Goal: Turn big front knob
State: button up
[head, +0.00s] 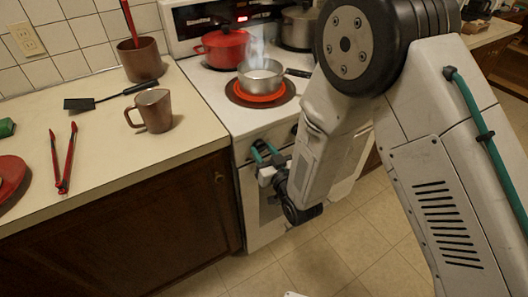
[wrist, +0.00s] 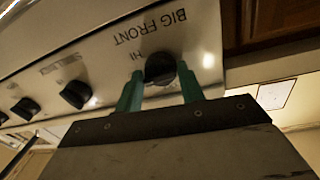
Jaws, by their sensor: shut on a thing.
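The big front knob (wrist: 160,68) is black and round, on the pale stove front panel (wrist: 118,62). The words "BIG FRONT" and "HI" show upside down beside it in the wrist view. My gripper (wrist: 160,72) has its two green fingers on either side of the knob, shut on it. In the head view my gripper (head: 266,154) is at the left end of the stove front, and it hides this knob. The knob's pointer mark cannot be made out.
A steaming saucepan (head: 261,76) stands on a glowing orange front burner (head: 258,97). A red pot (head: 222,47) is behind it. More black knobs (wrist: 77,94) line the panel. A brown mug (head: 153,110) and red tongs (head: 63,160) are on the counter (head: 100,135) at left.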

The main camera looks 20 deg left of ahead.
jog(key=n, duration=0.5)
jog(key=shift+f, duration=0.1)
jog(key=shift+s+n+y, duration=0.1)
jog(key=shift+n+y, duration=0.3)
jog(key=shift+n, duration=1.6)
jog(key=shift+f, duration=0.1)
jog(key=o, duration=0.9)
jog(key=shift+v, duration=3.85)
